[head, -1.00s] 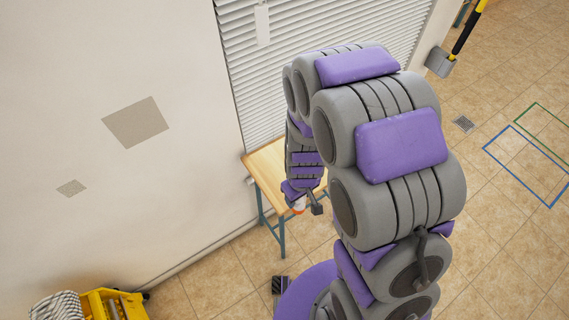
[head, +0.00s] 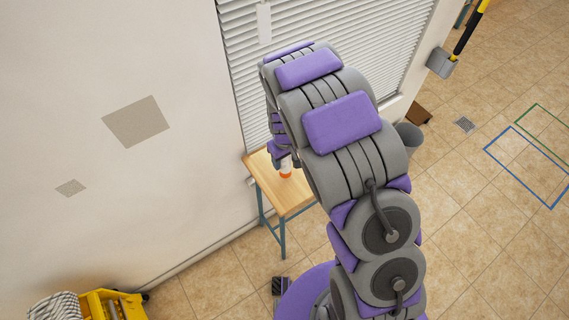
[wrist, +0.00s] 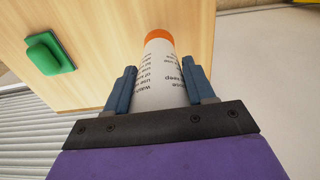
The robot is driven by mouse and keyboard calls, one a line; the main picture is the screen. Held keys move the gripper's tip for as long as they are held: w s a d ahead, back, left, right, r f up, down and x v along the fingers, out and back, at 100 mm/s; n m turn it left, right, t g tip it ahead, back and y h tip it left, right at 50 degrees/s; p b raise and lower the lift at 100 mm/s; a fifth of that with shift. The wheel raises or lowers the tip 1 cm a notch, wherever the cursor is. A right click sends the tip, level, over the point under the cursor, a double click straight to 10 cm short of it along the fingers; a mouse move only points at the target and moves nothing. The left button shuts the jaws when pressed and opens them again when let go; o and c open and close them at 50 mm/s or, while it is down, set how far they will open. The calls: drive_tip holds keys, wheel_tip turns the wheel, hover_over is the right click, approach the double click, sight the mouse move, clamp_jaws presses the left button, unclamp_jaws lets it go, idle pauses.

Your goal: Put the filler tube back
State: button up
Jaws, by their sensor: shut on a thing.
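The filler tube (wrist: 162,75) is white with printed text and an orange end. In the wrist view it lies between the fingers of my gripper (wrist: 160,88), which is shut on it, with the orange end pointing away from my gripper. In the head view the white and orange tube (head: 286,168) shows over the wooden table top (head: 284,196), below my arm's end. I cannot tell whether it touches the wood. My arm hides part of the table and most of my gripper there.
A green block-like item (wrist: 48,54) sits on the wood in the wrist view. A yellow mop bucket (head: 112,304) stands at the lower left. A grey bin (head: 409,136) is right of my arm. Window blinds (head: 300,50) rise behind the table. Floor at right is mostly clear.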

sight(284, 164)
wheel_tip(284, 164, down, 3)
drive_tip(key=shift+a+f+b, duration=0.15)
drive_tip(key=shift+f+b, duration=0.05)
drive_tip(key=shift+b, duration=0.25)
drive_tip(key=shift+c, duration=0.5)
drive_tip(key=o, duration=1.3)
drive_tip(key=shift+r, duration=0.1)
